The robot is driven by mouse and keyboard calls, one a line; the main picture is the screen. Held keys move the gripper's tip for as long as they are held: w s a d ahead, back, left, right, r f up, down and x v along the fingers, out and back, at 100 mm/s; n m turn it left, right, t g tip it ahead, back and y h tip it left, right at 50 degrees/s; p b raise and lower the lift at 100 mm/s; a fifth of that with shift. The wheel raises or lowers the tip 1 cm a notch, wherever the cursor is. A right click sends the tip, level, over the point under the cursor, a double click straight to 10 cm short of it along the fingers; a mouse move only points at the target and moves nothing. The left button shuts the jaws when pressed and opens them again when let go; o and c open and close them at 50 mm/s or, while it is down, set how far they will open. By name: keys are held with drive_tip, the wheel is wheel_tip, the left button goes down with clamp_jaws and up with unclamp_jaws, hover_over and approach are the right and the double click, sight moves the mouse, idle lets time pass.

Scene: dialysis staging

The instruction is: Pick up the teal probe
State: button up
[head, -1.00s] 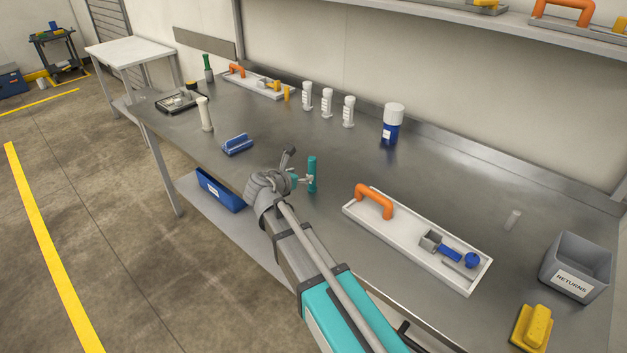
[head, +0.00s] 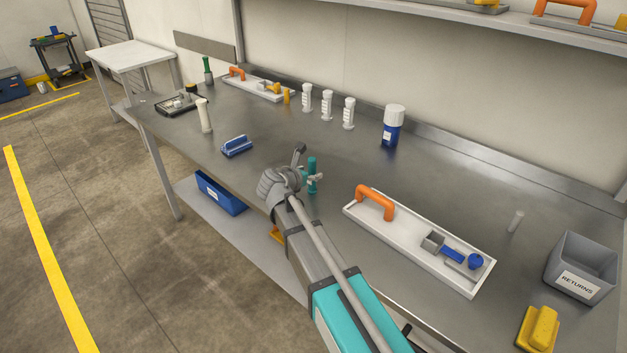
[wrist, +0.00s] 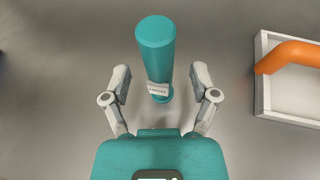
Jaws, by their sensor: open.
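The teal probe (head: 312,163) stands upright on the steel bench, near its front edge. In the wrist view the probe (wrist: 155,50) rises between and just beyond my two fingers, with a small white label low on its side. My gripper (wrist: 160,88) is open, with one finger on each side of the probe and a visible gap to each. In the head view my gripper (head: 314,179) is low beside the probe, and my wrist hides part of the probe's left side.
A white tray (head: 355,212) with an orange handle lies right of the probe. A blue block (head: 237,146) lies to the left. A grey RETURNS bin (head: 580,268) and yellow block (head: 539,328) are at the right.

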drive_tip(key=shift+x, duration=0.8)
clamp_jaws()
